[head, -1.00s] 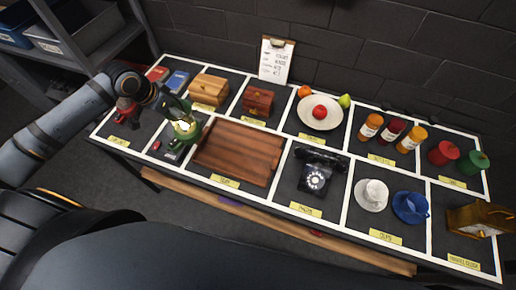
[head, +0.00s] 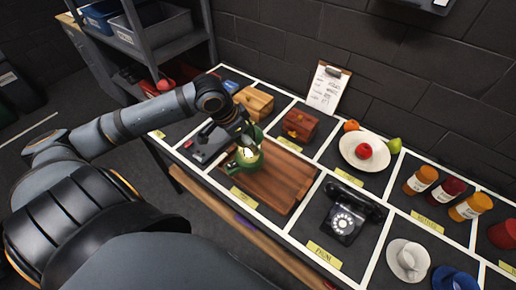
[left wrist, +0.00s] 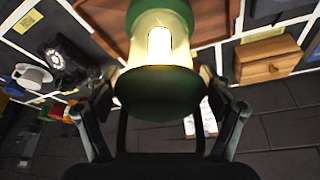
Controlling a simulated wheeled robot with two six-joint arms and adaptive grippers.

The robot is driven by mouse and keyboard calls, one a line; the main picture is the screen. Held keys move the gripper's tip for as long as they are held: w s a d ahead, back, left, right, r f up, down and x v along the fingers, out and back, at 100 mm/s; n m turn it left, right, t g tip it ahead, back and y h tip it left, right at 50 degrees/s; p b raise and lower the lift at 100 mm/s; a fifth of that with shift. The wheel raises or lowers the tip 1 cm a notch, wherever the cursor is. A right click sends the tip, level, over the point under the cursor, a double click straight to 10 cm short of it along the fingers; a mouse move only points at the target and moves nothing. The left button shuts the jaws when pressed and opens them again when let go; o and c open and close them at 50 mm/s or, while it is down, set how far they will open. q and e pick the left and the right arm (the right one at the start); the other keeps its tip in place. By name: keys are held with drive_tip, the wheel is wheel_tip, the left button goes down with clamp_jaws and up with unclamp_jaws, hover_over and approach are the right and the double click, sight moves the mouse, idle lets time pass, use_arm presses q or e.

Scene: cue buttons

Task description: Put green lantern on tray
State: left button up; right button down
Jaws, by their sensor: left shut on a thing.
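The green lantern (head: 250,160), with a lit pale glass, is at the left end of the brown wooden tray (head: 282,180). My left gripper (head: 241,135) is shut on the lantern from above. In the left wrist view the lantern (left wrist: 160,45) sits between the two fingers, and part of the tray (left wrist: 103,18) shows behind it. I cannot tell whether the lantern's base touches the tray. The right part of the tray is bare. My right gripper is not in view.
Behind the tray stand a light wooden box (head: 254,102) and a dark red-brown box (head: 299,124). A black telephone (head: 350,213) is to the right of the tray. A plate with fruit (head: 352,153) and several jars are farther right. A grey shelf stands at the back left.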

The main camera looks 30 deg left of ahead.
use_arm(q)
drive_tip(key=w, duration=0.1)
drive_tip(key=w+a+f, duration=0.1)
drive_tip(key=w, duration=0.1)
drive_tip(key=w+f, duration=0.1)
drive_tip(key=w, duration=0.1)
drive_tip(key=shift+a+f, duration=0.1)
drive_tip(key=shift+a, duration=0.05)
drive_tip(key=w+a+f+p, duration=0.1)
drive_tip(key=w+f, duration=0.3)
drive_tip(key=f, duration=0.4)
drive_tip(key=shift+a+f+p, duration=0.3)
drive_tip(key=shift+f+p, duration=0.1)
drive_tip(key=shift+p, duration=0.2)
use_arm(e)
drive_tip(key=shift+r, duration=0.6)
use_arm(q)
drive_tip(key=shift+w+f, duration=0.1)
drive_tip(key=o, duration=1.7)
drive_tip(key=shift+f, duration=0.1)
